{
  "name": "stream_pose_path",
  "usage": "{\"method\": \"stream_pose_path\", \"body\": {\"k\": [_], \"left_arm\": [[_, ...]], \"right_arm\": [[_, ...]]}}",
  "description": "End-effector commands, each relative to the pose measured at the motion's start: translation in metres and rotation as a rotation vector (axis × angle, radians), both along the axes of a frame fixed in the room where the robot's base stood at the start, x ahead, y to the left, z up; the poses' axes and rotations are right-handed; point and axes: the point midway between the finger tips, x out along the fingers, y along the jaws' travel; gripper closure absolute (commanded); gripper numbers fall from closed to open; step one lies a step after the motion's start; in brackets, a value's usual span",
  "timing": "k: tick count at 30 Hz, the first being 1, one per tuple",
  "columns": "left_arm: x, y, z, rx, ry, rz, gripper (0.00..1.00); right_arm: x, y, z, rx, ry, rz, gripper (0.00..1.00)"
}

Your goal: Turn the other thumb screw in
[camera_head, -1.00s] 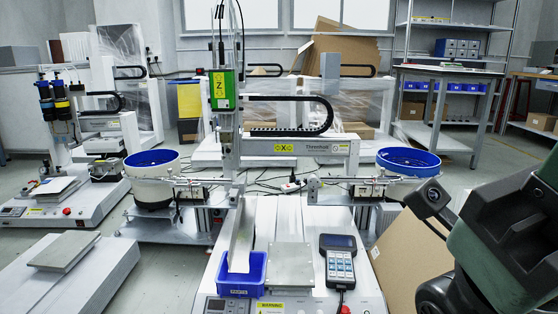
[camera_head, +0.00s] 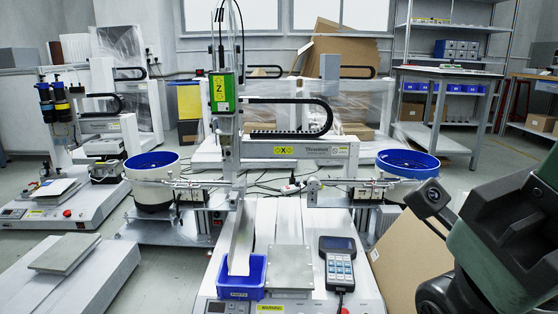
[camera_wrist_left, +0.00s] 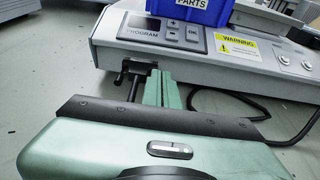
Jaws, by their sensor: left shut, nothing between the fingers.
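In the left wrist view, my left gripper (camera_wrist_left: 160,88) shows as narrow green fingers, shut with nothing between them. They are just in front of the front edge of the gantry machine's base (camera_wrist_left: 112,45). A black fitting with a short stem (camera_wrist_left: 125,74), which may be a thumb screw, sits below that edge, left of the fingers. I cannot tell whether they touch it. The left gripper does not show in the head view. There my right arm fills the right edge, but its gripper does not show. No thumb screw can be made out in the head view.
A blue parts bin (camera_head: 241,281), a grey plate (camera_head: 289,266) and a handheld controller (camera_head: 338,264) are on the machine's base. Blue-lined bowls stand on both sides. A black cable (camera_wrist_left: 240,95) hangs at the base front in the wrist view. Cardboard (camera_head: 411,258) leans at right.

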Motion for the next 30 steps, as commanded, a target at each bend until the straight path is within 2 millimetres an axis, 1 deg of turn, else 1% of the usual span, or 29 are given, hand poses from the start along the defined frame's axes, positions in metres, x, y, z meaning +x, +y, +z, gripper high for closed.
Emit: {"method": "stream_pose_path", "body": {"k": [1,10,20,23,30], "left_arm": [[-0.002,0.000,-0.004,0.000,0.006,0.000,1.00],[-0.002,0.000,-0.004,0.000,0.007,0.001,1.00],[-0.002,-0.003,0.006,0.000,0.005,0.001,1.00],[-0.008,-0.002,0.006,0.001,0.005,0.002,1.00],[-0.036,-0.001,0.007,0.000,0.004,0.001,1.00]], "right_arm": [[0.000,0.000,0.000,0.000,0.000,0.000,0.63],[0.000,0.000,0.000,0.000,0.000,0.000,0.63],[0.000,0.000,0.010,0.000,0.000,0.000,0.63],[0.000,0.000,0.011,0.000,0.001,0.000,0.63],[0.000,0.000,0.020,0.000,0.000,0.001,0.63]]}}
